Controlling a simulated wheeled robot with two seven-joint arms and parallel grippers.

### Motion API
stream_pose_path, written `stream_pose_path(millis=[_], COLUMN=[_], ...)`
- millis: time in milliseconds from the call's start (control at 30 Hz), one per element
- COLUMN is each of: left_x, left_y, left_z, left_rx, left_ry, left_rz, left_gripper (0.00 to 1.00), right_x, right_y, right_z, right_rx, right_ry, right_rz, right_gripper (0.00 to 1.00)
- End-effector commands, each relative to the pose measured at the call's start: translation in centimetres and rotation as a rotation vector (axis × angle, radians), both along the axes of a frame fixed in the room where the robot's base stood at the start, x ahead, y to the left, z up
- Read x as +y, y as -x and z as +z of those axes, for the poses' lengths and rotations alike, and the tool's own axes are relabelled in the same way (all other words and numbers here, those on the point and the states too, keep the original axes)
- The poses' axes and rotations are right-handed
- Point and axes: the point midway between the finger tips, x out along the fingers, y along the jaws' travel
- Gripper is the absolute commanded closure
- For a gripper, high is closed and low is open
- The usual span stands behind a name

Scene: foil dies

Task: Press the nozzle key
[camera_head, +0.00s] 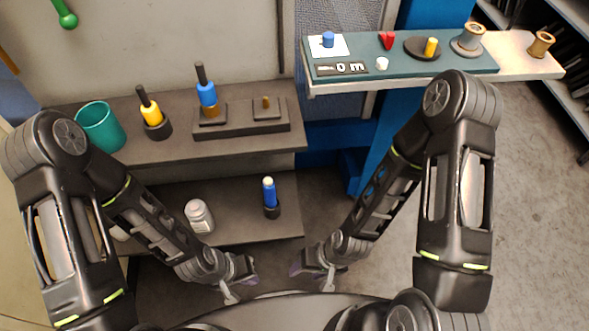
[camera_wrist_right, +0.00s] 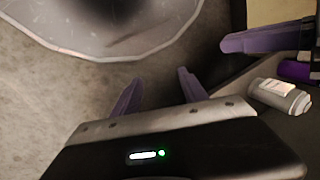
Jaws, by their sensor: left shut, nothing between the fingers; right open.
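No part is clearly marked as the nozzle key. A dark strip with white symbols (camera_head: 342,69) lies at the left front of the green board, and its symbols are too small to read for certain. My left gripper (camera_head: 243,280) is shut and empty, low in front of the lower shelf. A purple finger of it shows at the upper right of the right wrist view (camera_wrist_right: 265,38). My right gripper (camera_head: 312,275) is low near the middle, far below the strip. Its two purple fingers stand apart with nothing between them in the right wrist view (camera_wrist_right: 158,90).
The left shelf holds a teal cup (camera_head: 101,127) and upright tools. A white jar (camera_head: 199,216) stands below.

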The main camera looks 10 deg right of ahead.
Motion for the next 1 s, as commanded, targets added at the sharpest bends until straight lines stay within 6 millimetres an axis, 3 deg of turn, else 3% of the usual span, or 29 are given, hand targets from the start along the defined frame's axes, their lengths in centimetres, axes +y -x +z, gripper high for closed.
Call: stream_pose_path(millis=[467,1000], left_x=[0.07,0.06], left_y=[0.1,0.09], left_z=[0.26,0.25], left_rx=[0.002,0.001], left_ry=[-0.001,-0.001], left_rz=[0.0,0.001], left_gripper=[1.0,1.0], right_x=[0.09,0.08], right_y=[0.08,0.06], right_z=[0.3,0.28], right_rx=[0.001,0.0], right_ry=[-0.001,-0.001], right_rz=[0.004,0.003], right_gripper=[0.49,0.92])
